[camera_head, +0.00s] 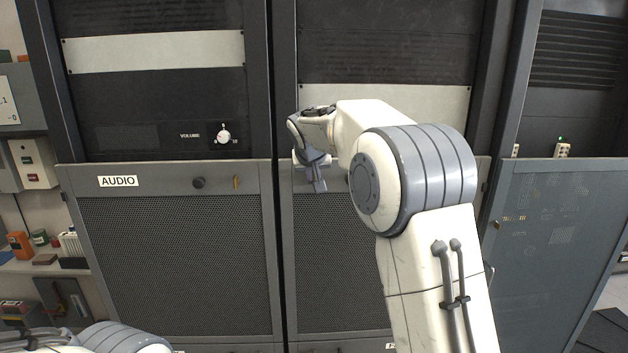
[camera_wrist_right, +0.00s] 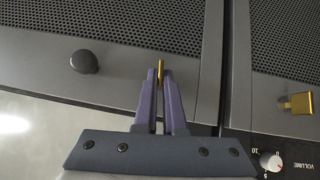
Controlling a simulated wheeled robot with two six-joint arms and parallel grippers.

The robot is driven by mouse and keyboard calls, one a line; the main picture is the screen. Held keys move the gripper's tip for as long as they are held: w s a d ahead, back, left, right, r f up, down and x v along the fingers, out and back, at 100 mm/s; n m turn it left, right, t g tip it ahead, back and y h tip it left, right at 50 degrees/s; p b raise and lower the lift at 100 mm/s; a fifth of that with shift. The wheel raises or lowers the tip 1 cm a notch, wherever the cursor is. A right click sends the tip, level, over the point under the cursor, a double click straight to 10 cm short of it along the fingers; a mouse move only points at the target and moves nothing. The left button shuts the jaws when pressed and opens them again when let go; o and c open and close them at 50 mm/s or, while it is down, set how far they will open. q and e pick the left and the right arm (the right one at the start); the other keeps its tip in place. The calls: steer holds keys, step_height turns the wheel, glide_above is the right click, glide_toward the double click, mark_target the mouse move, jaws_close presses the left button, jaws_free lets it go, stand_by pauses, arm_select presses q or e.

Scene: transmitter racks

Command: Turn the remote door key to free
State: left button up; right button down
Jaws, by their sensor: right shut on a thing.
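The remote door key (camera_wrist_right: 161,68) is a small gold key on the grey top band of the middle rack's door (camera_head: 340,265). In the right wrist view it shows as a narrow upright sliver between my fingertips. My right gripper (camera_wrist_right: 160,82) is shut on it. In the head view my right gripper (camera_head: 318,182) is in front of that door's upper left corner and hides the key. My arm covers the rest of the band, and no label for this door is readable. My left arm shows only at the bottom left edge, with no fingertips visible.
A dark round knob (camera_wrist_right: 84,62) sits on the same door band. The AUDIO door (camera_head: 180,260) to the left has its own gold key (camera_head: 236,183) and knob (camera_head: 198,183). A white VOLUME dial (camera_head: 223,136) is above it. A grey door (camera_head: 560,250) stands at the right.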

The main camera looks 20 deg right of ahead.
steer(key=shift+w+a+f+n+h+b, duration=0.1)
steer(key=shift+a+f+n+h+b, duration=0.15)
steer(key=shift+n+h+b, duration=1.55)
steer(key=shift+w+a+f+n+h+b, duration=0.2)
steer(key=shift+n+h+b, duration=0.8)
steer(key=shift+h+b, duration=1.6)
steer(key=shift+s+a+f+n+h+b, duration=0.1)
steer(key=shift+a+f+n+h+b, duration=0.2)
steer(key=shift+n+h+b, duration=1.8)
steer(key=shift+m+b, duration=0.5)
steer(key=shift+m, duration=0.1)
steer(key=c, duration=1)
jaws_free()
steer(key=b+v, duration=0.3)
steer(key=v, duration=0.7)
steer(key=shift+s, duration=0.25)
